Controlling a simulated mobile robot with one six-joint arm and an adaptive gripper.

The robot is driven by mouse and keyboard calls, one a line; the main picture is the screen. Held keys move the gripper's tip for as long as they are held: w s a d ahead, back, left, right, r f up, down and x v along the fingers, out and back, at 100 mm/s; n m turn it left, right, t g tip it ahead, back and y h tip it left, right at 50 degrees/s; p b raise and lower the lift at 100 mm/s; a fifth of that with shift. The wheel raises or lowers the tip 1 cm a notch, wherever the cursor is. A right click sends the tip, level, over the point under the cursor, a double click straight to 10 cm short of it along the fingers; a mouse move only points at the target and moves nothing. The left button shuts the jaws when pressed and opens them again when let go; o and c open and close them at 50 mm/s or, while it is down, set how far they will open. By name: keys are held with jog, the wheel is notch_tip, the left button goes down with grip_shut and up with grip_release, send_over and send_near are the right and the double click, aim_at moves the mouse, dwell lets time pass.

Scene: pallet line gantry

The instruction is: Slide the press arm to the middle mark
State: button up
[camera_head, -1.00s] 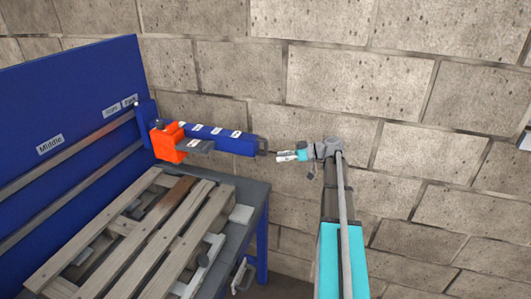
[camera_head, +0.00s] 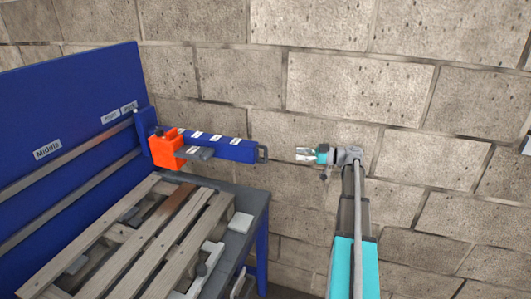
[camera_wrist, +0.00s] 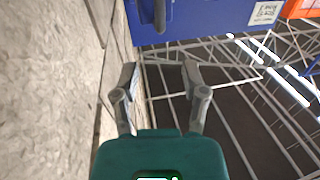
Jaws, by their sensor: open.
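The press arm (camera_head: 225,148) is a blue beam with white labels and an orange block (camera_head: 165,150). It sits near the right end of the rails on the blue back panel, below two small labels. Its dark handle (camera_head: 262,153) is at the free right end. The middle mark (camera_head: 47,149) is a white "Middle" label farther left on the panel. My gripper (camera_head: 306,154) is open and empty, to the right of the handle and apart from it. In the wrist view, the handle (camera_wrist: 160,14) shows at the top, beyond my open fingers (camera_wrist: 159,78).
A wooden pallet (camera_head: 150,235) lies on the grey table (camera_head: 240,205) below the press arm. A stone block wall (camera_head: 350,85) stands close behind the press arm and my gripper. The air between the handle and my gripper is clear.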

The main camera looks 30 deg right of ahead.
aim_at(266, 150)
jog(key=x, duration=1.3)
jog(key=shift+a, duration=0.1)
grip_shut()
